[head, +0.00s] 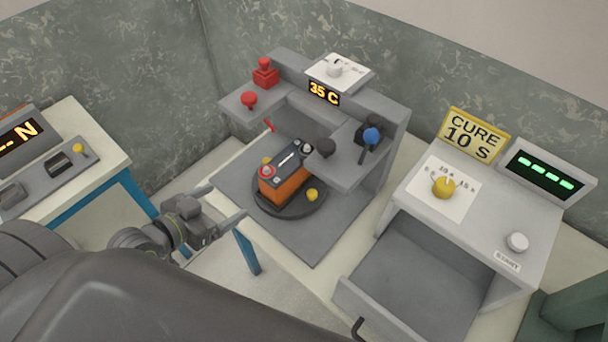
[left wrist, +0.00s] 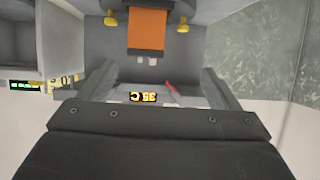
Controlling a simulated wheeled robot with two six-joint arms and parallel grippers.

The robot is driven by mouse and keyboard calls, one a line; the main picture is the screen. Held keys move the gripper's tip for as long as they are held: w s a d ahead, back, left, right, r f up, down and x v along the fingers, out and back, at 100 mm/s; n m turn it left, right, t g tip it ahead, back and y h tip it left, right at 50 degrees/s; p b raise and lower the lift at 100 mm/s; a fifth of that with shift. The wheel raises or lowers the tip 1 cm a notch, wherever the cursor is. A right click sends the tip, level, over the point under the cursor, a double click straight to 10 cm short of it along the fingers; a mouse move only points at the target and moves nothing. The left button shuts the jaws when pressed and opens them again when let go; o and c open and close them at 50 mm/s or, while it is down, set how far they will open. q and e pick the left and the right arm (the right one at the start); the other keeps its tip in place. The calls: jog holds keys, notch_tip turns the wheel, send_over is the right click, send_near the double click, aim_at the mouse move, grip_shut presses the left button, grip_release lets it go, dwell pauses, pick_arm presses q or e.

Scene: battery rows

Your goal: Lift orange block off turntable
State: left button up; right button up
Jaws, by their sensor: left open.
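The orange block (head: 283,189) with a dark top carrying a red and a dark round cap sits on the dark round turntable (head: 283,211) inside the grey station. Two yellow knobs stand on the turntable beside it, one (head: 312,195) on the right. In the left wrist view the orange block (left wrist: 147,30) is at the top centre, beyond my fingertips. My left gripper (head: 222,204) is open and empty, to the lower left of the block and apart from it. Its spread fingers also show in the left wrist view (left wrist: 155,78). My right gripper is not in view.
The station has grey shelves with red knobs (head: 250,99), a blue-topped knob (head: 372,135) and a "35 C" display (head: 324,92). An open grey drawer (head: 358,298) under the "CURE 10 S" unit is at right. A blue-legged table (head: 112,152) stands left.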

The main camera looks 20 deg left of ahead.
pick_arm(q)
notch_tip(320, 180, up, 2)
jog(key=d, duration=0.2)
jog(key=h+p, duration=0.1)
jog(key=p, duration=0.1)
send_near(278, 168)
jog(key=shift+m, duration=0.3)
jog(key=w+d+f, duration=0.1)
jog(key=w, duration=0.1)
jog(key=w+d+f, duration=0.1)
jog(key=w+f, duration=0.1)
jog(key=shift+w+d+f, duration=0.15)
jog(key=shift+d+f, duration=0.05)
jog(key=shift+f, duration=0.05)
jog(key=shift+w+d+r, duration=0.1)
jog(key=shift+w+r, duration=0.05)
jog(key=shift+w, duration=0.3)
jog(key=shift+w+d+p, duration=0.2)
jog(key=shift+w+p, duration=0.65)
jog(key=shift+w, duration=0.35)
jog(key=shift+x, duration=1.15)
jog(key=shift+s, duration=0.1)
jog(key=shift+a, duration=0.1)
